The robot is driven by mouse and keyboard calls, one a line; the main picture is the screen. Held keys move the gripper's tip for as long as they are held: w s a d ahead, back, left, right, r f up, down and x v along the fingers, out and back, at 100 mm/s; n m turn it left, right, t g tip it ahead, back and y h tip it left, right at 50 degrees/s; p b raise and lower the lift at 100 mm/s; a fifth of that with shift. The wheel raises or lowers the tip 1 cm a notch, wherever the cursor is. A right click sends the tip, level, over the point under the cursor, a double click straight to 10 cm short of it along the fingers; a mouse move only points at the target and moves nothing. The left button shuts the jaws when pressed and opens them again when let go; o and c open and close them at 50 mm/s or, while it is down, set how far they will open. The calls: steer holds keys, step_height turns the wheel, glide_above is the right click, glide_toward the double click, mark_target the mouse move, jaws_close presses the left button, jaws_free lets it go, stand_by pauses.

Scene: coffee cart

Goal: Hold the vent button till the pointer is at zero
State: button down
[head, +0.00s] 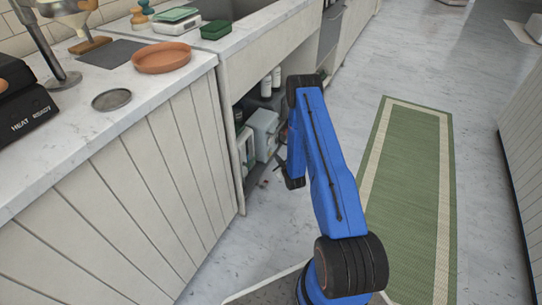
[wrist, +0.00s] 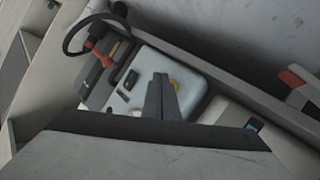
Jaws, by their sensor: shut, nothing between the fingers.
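A pale grey box-shaped unit (wrist: 150,65) stands inside the open cabinet under the counter; in the head view it shows as a grey box (head: 264,130). Its face carries a small yellow-orange part (wrist: 173,84) and a dark switch-like part (wrist: 132,79). I cannot tell which part is the vent button, and no pointer can be read. My gripper (wrist: 160,78) is shut and empty, its fingertips in front of the unit's face, close to the yellow part. Whether they touch it cannot be told. In the head view my gripper (head: 279,164) is by the cabinet opening.
A black hose (wrist: 72,38) and a red fitting (wrist: 98,52) are beside the unit. White bottles (head: 271,78) stand farther back in the cabinet. The counter (head: 130,125) overhangs on the left. A green rug (head: 412,170) lies on open floor to the right.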

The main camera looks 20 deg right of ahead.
steer(key=shift+w+a, duration=0.1)
steer(key=shift+w, duration=0.05)
stand_by(0.7)
steer(key=shift+w+a, duration=0.2)
steer(key=shift+w+a, duration=0.3)
steer(key=shift+w, duration=0.1)
stand_by(2.2)
steer(key=shift+s+d, duration=0.55)
steer(key=shift+s, duration=0.2)
steer(key=shift+s+d, duration=0.1)
steer(key=shift+d, duration=0.05)
steer(key=shift+s+d, duration=0.7)
steer(key=shift+s, duration=0.25)
steer(key=shift+s+d, duration=0.7)
steer(key=shift+s, duration=0.2)
